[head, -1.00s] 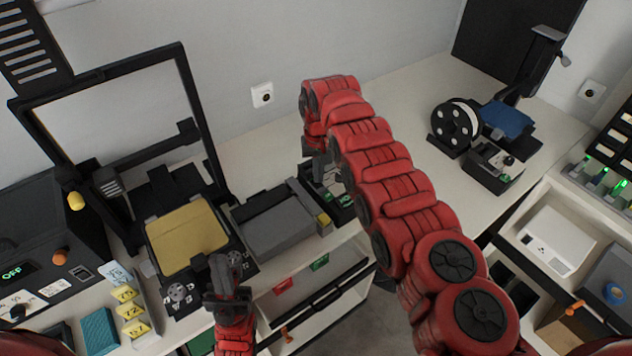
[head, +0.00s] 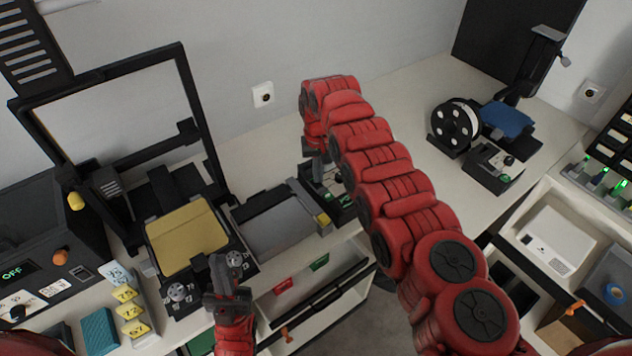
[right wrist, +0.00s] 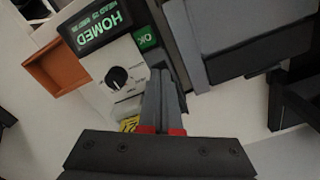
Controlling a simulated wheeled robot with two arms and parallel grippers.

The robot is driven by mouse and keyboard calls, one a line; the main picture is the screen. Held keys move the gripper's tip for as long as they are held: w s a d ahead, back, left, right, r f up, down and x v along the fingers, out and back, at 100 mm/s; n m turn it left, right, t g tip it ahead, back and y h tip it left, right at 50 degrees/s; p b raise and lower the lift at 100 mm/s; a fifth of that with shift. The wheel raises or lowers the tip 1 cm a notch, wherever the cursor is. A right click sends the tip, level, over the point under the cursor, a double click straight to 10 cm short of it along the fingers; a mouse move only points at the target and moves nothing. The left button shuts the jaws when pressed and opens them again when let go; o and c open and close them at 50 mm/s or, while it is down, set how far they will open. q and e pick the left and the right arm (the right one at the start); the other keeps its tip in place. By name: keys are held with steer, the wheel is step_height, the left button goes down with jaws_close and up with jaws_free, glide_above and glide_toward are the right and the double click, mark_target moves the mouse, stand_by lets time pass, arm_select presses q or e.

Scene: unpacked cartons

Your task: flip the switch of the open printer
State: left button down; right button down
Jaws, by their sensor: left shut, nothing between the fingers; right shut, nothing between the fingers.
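An open-frame printer (head: 198,115) with a yellow bed (head: 187,238) stands at the left, with round dials at its front edge. My left gripper (head: 217,262) is shut and empty over that front edge, near the right dial (head: 235,259). My right gripper (head: 317,178) is shut and empty, pointing down at a small control panel (head: 335,198) right of a grey box. In the right wrist view the right gripper (right wrist: 160,78) is beside a panel with a screen reading HOMED (right wrist: 100,24), a black knob (right wrist: 117,76) and a green ON marking (right wrist: 146,37). The arm hides part of the panel.
The grey box (head: 278,232) lies between the grippers. A dark unit reading OFF (head: 12,272) is at far left, with yellow tags (head: 130,312) beside it. Another printer with a spool (head: 456,127) stands at the back right.

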mark_target(319, 185)
steer(key=shift+f+b, duration=0.8)
steer(key=shift+f, duration=0.15)
stand_by(0.8)
steer(key=shift+s, duration=0.1)
steer(key=shift+r+p, duration=0.9)
steer(key=shift+r, duration=0.4)
step_height(319, 185, up, 2)
steer(key=shift+r, duration=1.2)
